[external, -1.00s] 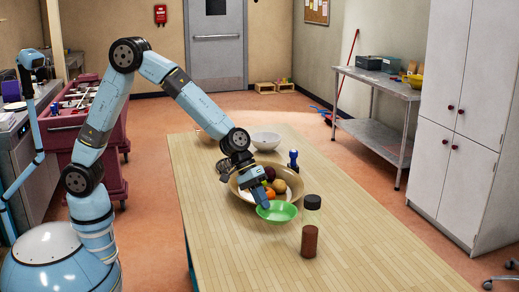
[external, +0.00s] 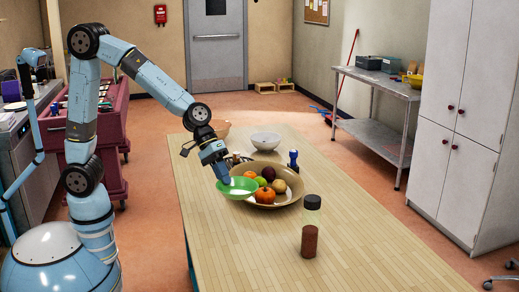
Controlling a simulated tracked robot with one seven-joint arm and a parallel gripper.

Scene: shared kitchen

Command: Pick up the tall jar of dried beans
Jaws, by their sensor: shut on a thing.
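The tall jar (external: 310,240) stands upright on the wooden table, toward the near right side. It is clear, with a dark lid and reddish-brown contents in its lower part. My gripper (external: 225,180) is shut on a green bowl (external: 240,188), at the bowl's left side. It is well to the left of the jar and farther back. The green bowl overlaps the left rim of the large fruit bowl in the picture; I cannot tell whether they touch. My fingertips are partly hidden by the green bowl.
A wide tan bowl (external: 288,198) of fruit is behind the jar. A blue-topped item (external: 293,158), a white bowl (external: 266,141) and an orange-tan bowl (external: 221,128) stand farther back. The wooden table (external: 265,250) is clear around the jar and at its near end.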

